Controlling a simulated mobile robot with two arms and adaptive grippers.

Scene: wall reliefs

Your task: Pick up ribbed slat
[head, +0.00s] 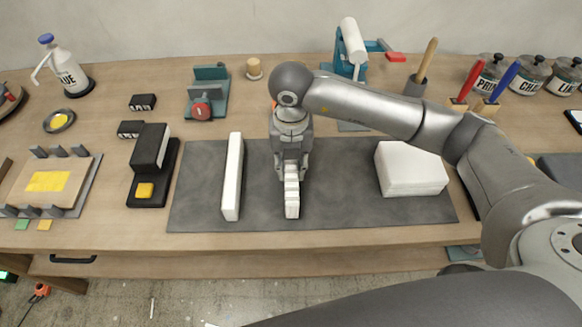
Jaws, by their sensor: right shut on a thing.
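The ribbed slat (292,206) is a narrow white bar with notches, standing out against the dark grey mat (330,208). My right gripper (291,176) points down and is shut on the slat, and it hides the slat's far part. I cannot tell whether the slat touches the mat or is slightly above it. A plain long white bar (232,178) lies on the mat to the left of the gripper, apart from it. My left gripper is not in view.
A stack of white slabs (410,170) sits at the mat's right. A black block (149,150) on a black holder and a clamped board (48,183) stand at left. A teal press (352,55), glue bottle (65,68) and jars (528,75) line the back. The mat's front is clear.

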